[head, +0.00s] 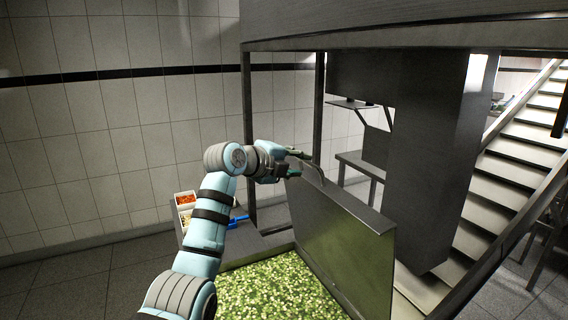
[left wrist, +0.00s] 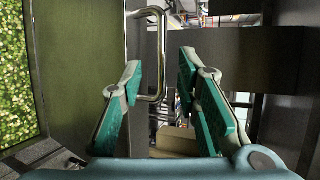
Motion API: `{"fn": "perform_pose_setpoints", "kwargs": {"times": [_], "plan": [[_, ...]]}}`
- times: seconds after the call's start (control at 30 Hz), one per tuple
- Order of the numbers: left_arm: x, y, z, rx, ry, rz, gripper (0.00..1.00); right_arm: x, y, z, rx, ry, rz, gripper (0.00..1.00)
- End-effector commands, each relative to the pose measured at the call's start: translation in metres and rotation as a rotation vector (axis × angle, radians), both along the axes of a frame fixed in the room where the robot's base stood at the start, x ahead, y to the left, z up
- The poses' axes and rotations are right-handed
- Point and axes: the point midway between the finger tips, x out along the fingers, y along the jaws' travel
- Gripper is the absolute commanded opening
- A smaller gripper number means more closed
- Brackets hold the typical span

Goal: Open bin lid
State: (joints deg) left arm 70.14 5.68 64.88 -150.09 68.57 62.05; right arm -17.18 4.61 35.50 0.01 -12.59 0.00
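The bin lid (head: 345,245) is a flat grey metal panel, raised and standing steeply tilted at the right side of the bin. Its bent metal handle (head: 313,174) is at the top edge. The bin is open and full of green chopped pieces (head: 265,290). My left gripper (head: 298,161) is at the handle. In the left wrist view, my left gripper (left wrist: 160,78) has its green-padded fingers spread apart. The handle (left wrist: 162,50) shows between and beyond them, nearer the left finger; I cannot tell whether they touch. The lid (left wrist: 80,80) is at left. My right gripper is not in view.
A dark metal frame post (head: 248,130) stands behind my left arm. A large grey chute (head: 440,170) hangs right of the lid. A side shelf holds small food trays (head: 186,200) and a blue object (head: 238,220). Stairs (head: 495,190) rise at right.

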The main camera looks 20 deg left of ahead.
Motion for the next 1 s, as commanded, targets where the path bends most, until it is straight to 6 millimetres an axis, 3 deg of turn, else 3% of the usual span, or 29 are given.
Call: {"fn": "perform_pose_setpoints", "kwargs": {"times": [0.2, 0.57, 0.67, 0.73, 0.8, 0.83, 0.87, 0.9, 0.97, 1.0], "plan": [[-0.040, 0.019, 0.016, 0.000, -0.003, 0.001, 0.30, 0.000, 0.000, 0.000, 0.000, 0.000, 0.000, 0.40], [-0.047, 0.020, 0.019, 0.000, -0.004, -0.002, 0.30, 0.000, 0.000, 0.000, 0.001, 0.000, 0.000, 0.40], [-0.049, 0.006, 0.016, -0.035, -0.069, -0.055, 0.30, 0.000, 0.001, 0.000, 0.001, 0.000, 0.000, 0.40], [-0.058, -0.018, 0.017, -0.125, -0.206, -0.144, 0.30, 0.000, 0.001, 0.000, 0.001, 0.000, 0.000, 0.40], [-0.084, -0.037, 0.024, -0.309, -0.414, -0.218, 0.30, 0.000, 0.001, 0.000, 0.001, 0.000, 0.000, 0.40], [-0.101, -0.035, 0.028, -0.424, -0.512, -0.219, 0.30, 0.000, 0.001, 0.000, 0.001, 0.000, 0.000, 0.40], [-0.119, -0.025, 0.031, -0.556, -0.601, -0.189, 0.30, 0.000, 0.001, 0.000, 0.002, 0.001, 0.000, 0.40], [-0.144, 0.004, 0.026, -0.749, -0.692, -0.093, 0.30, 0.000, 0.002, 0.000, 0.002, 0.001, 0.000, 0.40], [-0.170, 0.060, -0.003, -1.002, -0.734, 0.136, 0.30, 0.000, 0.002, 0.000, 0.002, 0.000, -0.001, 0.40], [-0.182, 0.092, -0.033, -1.117, -0.709, 0.297, 0.30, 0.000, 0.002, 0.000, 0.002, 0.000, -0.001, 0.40]]}}
